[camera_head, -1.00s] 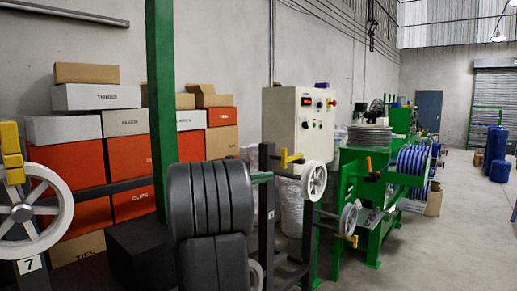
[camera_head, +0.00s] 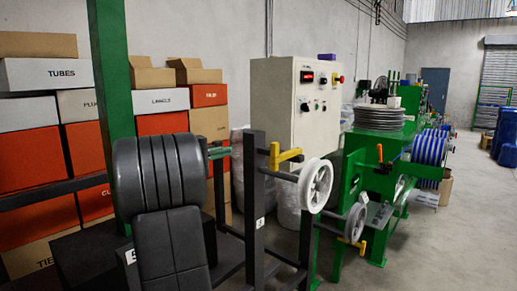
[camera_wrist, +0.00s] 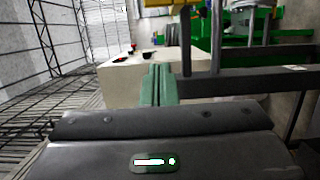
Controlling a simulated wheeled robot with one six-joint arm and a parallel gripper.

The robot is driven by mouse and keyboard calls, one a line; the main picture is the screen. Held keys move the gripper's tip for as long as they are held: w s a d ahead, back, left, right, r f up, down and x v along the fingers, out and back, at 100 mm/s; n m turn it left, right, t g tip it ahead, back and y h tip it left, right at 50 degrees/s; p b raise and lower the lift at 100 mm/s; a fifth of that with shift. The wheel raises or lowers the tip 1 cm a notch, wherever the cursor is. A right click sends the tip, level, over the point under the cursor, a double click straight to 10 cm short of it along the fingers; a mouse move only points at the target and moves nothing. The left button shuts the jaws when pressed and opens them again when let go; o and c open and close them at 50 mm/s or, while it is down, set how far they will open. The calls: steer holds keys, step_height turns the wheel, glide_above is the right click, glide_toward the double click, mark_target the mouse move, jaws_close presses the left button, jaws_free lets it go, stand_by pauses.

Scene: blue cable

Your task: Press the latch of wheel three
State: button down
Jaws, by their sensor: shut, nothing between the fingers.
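A white spoked wheel (camera_head: 316,186) is mounted on a dark frame right of centre in the head view. A yellow latch (camera_head: 285,158) sits just above and left of it. The number plate (camera_head: 260,222) on the post below is too small to read surely. My gripper (camera_head: 219,153) has green fingers, shut and empty, left of the latch in the picture and apart from it. The wrist view shows the fingers (camera_wrist: 157,85) together, with blurred yellow parts at the top edge.
A second wheel (camera_head: 355,222) with a yellow latch (camera_head: 351,242) stands lower right. A plate marked 5 (camera_head: 131,257) is at lower left. A control cabinet (camera_head: 297,105) and green machine (camera_head: 375,160) stand behind. Stacked boxes (camera_head: 160,100) line the wall. Floor is open at right.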

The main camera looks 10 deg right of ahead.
steer(key=shift+w, duration=0.1)
steer(key=d+p, duration=0.4)
steer(key=d, duration=0.7)
steer(key=shift+w+d, duration=0.35)
steer(key=shift+w, duration=0.05)
steer(key=shift+f, duration=0.1)
